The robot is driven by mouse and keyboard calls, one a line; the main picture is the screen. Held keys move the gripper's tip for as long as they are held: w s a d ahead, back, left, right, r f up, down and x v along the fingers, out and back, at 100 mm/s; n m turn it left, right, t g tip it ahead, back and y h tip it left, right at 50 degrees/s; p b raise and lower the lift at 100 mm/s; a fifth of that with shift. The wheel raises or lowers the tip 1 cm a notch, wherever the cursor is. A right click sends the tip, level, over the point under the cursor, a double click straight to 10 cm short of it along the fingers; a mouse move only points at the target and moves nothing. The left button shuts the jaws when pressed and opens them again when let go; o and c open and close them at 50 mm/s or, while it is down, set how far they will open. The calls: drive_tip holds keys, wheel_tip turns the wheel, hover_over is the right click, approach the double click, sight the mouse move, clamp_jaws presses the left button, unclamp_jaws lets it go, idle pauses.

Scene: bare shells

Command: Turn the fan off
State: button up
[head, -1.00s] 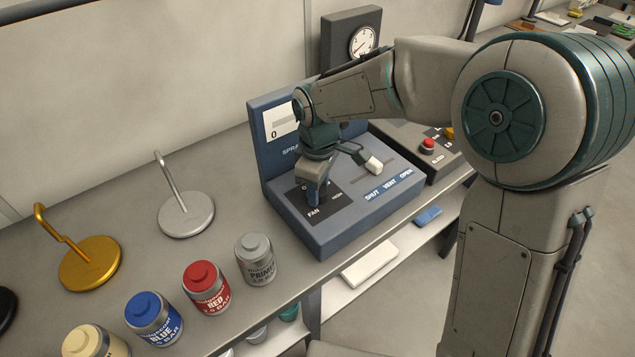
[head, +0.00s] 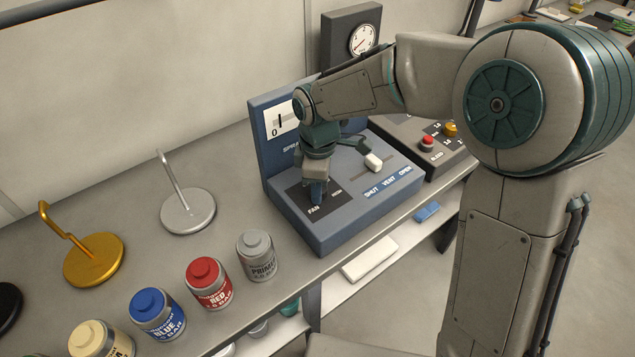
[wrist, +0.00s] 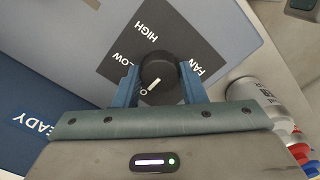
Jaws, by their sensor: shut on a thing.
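The round black fan knob (wrist: 159,72) sits on a dark label plate marked HIGH, LOW and FAN in the wrist view. Its white pointer line aims down-left, towards a partly hidden mark starting with "O". My gripper (wrist: 158,84) has one blue finger on each side of the knob and is shut on it. In the head view my gripper (head: 317,192) points down onto the FAN plate of the blue control box (head: 345,228), and it hides the knob there.
A white-tipped lever (head: 373,162) stands by the SHUT, VENT, OPEN labels. A grey box with a red button (head: 427,143) is to the right. Cans, including a grey primer can (head: 257,256), stand left of the blue box. A round gauge (head: 363,40) is behind.

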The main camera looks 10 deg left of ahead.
drive_tip(key=o, duration=1)
wheel_tip(320, 180, up, 14)
drive_tip(key=s+d+f+m+t, duration=0.1)
drive_tip(key=s+d+f+m, duration=0.1)
drive_tip(key=s+d+m, duration=0.2)
drive_tip(key=s+d+f+m+t, duration=0.1)
drive_tip(key=s+d+m, duration=0.4)
drive_tip(key=d, duration=0.8)
drive_tip(key=s+d+f+m+t, duration=0.1)
drive_tip(key=s+d+f+m, duration=0.1)
drive_tip(key=s+d+m, duration=0.3)
drive_tip(key=d+m, duration=0.4)
drive_tip(key=m, duration=0.1)
drive_tip(key=shift+d+f, duration=0.15)
drive_tip(key=shift+f, duration=0.25)
